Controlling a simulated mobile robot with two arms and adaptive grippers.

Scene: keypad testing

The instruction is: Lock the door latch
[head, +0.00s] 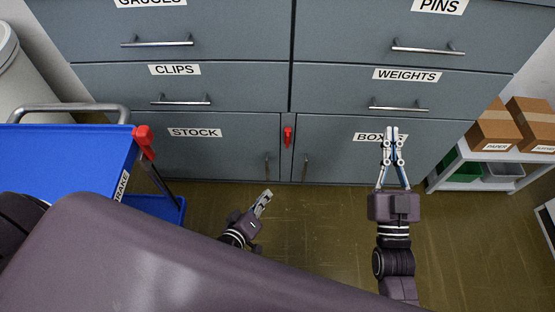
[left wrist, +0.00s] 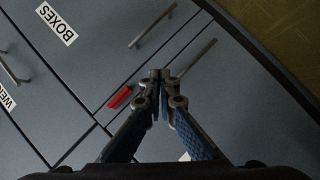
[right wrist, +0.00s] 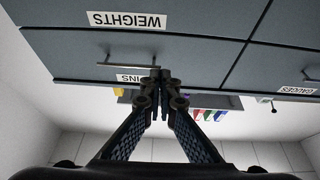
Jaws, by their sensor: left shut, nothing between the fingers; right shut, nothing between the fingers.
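The door latch is a small red handle (head: 287,137) on the strip between the STOCK door (head: 215,155) and the BOXES door (head: 340,155). It looks upright in the head view and also shows in the left wrist view (left wrist: 120,97), left of the fingertips. My left gripper (head: 266,195) is shut and empty, below and to the left of the latch in the head view, apart from it. It also shows in the left wrist view (left wrist: 160,75). My right gripper (head: 391,130) is shut and empty, in front of the BOXES label; it also shows in the right wrist view (right wrist: 160,74).
A blue cart (head: 60,160) with a red lever (head: 143,140) marked BRAKE stands at the left. A white shelf (head: 470,158) with cardboard boxes (head: 494,124) is at the right. Drawers with bar handles (head: 180,102) sit above the doors. Floor in front is clear.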

